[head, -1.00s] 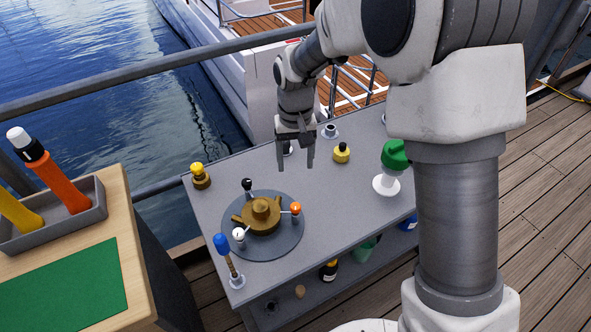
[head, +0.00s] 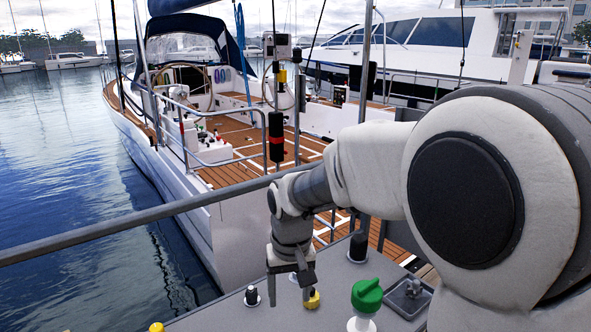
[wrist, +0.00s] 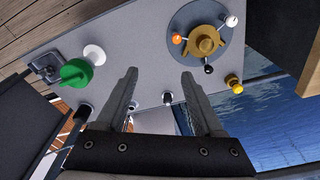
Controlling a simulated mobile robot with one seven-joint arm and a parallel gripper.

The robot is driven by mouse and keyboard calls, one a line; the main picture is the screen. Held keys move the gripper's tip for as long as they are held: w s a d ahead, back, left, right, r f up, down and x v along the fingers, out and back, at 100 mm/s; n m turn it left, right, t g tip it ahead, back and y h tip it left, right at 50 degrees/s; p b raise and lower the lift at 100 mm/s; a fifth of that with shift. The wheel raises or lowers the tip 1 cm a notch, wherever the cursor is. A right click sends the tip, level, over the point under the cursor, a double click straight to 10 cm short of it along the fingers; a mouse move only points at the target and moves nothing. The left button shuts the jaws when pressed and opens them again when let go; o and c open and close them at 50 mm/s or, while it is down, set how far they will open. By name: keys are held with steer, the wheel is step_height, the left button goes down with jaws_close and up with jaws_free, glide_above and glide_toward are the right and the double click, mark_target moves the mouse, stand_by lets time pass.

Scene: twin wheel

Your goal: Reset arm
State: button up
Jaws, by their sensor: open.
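My gripper (head: 290,291) hangs from my raised arm over the grey table (head: 218,318) and points down. In the wrist view my gripper (wrist: 159,88) is open, its two fingers well apart with nothing between them. Past the fingertips lies the grey tabletop, with a brass hub on a round grey plate (wrist: 226,52) at the upper right. Orange, white and black knobs sit around the hub.
A green-topped part (head: 367,296) on a white base, a yellow knob (head: 312,299) and a black-topped post (head: 252,296) stand on the table. A grey railing (head: 130,228) runs behind, with water and moored boats beyond.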

steer(key=s+d+r+m+t+p, duration=0.2)
steer(key=s+d+r+t+p, duration=0.2)
steer(key=s+d+r, duration=1.1)
steer(key=s+r+p, duration=0.1)
steer(key=s+p, duration=0.1)
steer(key=s, duration=0.1)
steer(key=shift+s+d+r+m, duration=0.2)
steer(key=shift+s+r+m, duration=0.1)
steer(key=shift+r, duration=0.05)
steer(key=shift+a, duration=0.15)
stand_by(0.4)
